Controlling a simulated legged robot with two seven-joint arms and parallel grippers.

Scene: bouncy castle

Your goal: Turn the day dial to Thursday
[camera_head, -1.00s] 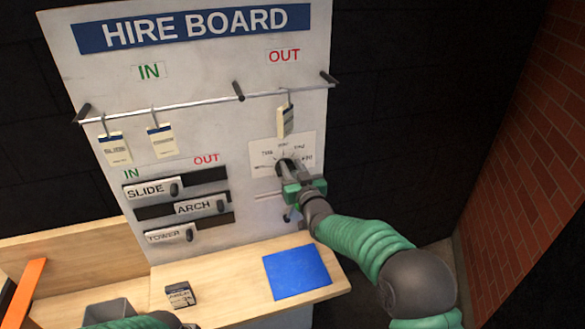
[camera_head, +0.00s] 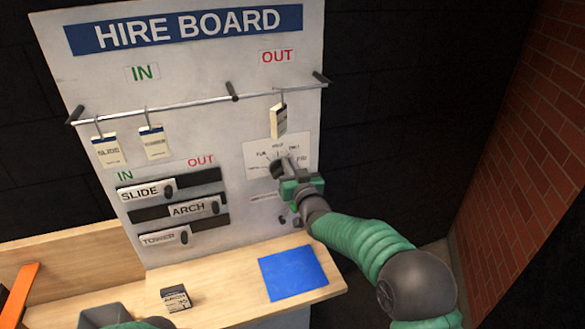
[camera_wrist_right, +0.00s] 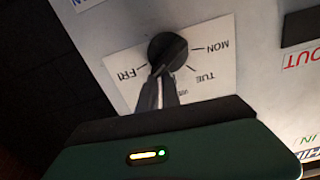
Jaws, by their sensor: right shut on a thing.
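The day dial plate (camera_head: 252,153) is a white card with small day labels in an arc, low on the right side of the hire board. Its black round knob (camera_wrist_right: 168,48) shows in the right wrist view, where the labels appear upside down. There MON, TUE and FRI are readable, and another label is partly covered by my fingers. My right gripper (camera_head: 284,170) is at the dial, its fingers (camera_wrist_right: 160,88) shut on the knob. I cannot tell which day the knob points to.
The hire board (camera_head: 215,130) has a rail with hanging tags (camera_head: 108,150) and sliding name plates (camera_head: 140,192). On the wooden shelf (camera_head: 225,275) lie a blue mat (camera_head: 292,273) and a small dark block (camera_head: 178,299). A brick wall (camera_head: 530,150) stands at the right.

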